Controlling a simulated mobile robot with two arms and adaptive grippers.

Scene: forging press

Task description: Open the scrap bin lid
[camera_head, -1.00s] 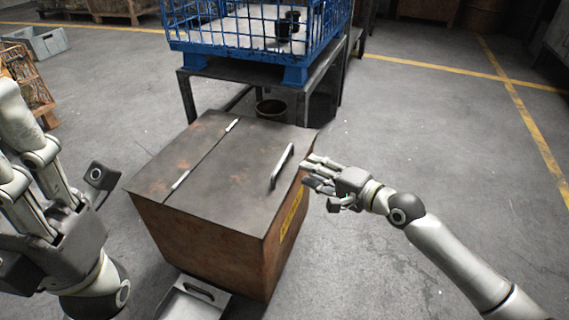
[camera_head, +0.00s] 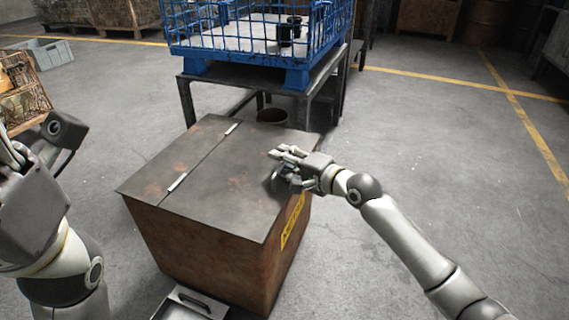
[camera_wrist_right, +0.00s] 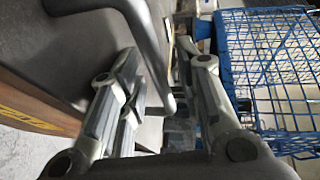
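The scrap bin (camera_head: 205,250) is a rusty brown box with a flat dark lid (camera_head: 225,190), which lies closed. Two pale hinges (camera_head: 177,182) sit along the seam across its top. In the head view my right gripper (camera_head: 276,166) is over the lid's right edge and hides the handle. In the right wrist view the grey bar handle (camera_wrist_right: 150,65) runs between the fingers of my right gripper (camera_wrist_right: 160,95). The fingers stand apart on either side of it, with gaps visible. My left gripper (camera_head: 62,135) is at the far left, away from the bin, its fingers unclear.
A blue wire crate (camera_head: 295,78) on a dark metal stand (camera_head: 330,82) is behind the bin. A metal tray (camera_head: 190,303) with a handle lies at the bin's near side. The floor to the right is clear.

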